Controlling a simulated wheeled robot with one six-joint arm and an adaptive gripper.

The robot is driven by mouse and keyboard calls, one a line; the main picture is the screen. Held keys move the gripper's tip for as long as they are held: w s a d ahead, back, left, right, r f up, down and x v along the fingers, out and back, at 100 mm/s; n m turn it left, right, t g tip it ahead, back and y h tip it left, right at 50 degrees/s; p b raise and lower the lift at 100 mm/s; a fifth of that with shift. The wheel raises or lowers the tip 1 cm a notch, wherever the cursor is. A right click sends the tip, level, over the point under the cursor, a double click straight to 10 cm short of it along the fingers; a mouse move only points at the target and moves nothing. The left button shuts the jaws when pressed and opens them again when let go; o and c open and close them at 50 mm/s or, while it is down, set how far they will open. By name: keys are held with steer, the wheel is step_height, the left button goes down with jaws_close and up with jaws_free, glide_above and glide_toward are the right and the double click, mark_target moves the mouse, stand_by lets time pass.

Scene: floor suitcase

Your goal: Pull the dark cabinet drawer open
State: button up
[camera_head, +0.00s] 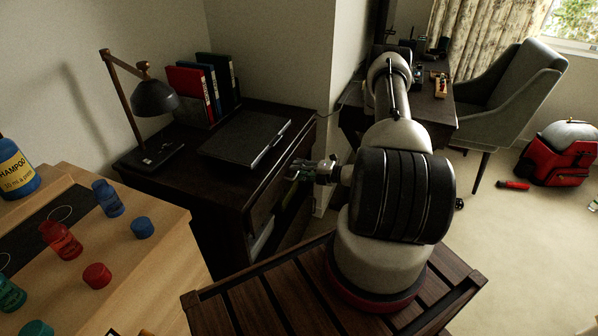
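The dark cabinet (190,182) stands left of centre against the wall. Its front faces right, toward my arm, and is seen at a steep angle. The drawer front (262,203) is a dark panel high on that face. I cannot clearly make out its handle or whether the drawer stands slightly out. My gripper (297,170) points left at the upper part of the cabinet front, close to the drawer's far end. Its fingertips are small and dark against the cabinet, so contact and finger opening cannot be told.
A lamp (155,98), binders (190,88) and a flat dark case (245,135) sit on the cabinet. A light wooden table (165,235) with bottles and caps stands at left front. Behind are a desk, grey chair (510,95) and red backpack (560,158). Carpet at right is mostly clear.

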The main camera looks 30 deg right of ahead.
jaws_close()
steer(key=f+v, duration=0.2)
steer(key=v, duration=1.2)
steer(key=s+f+v, duration=0.1)
steer(key=f+v, duration=0.2)
steer(key=v, duration=1.2)
steer(key=shift+d+f, duration=0.2)
steer(key=shift+f, duration=0.1)
jaws_free()
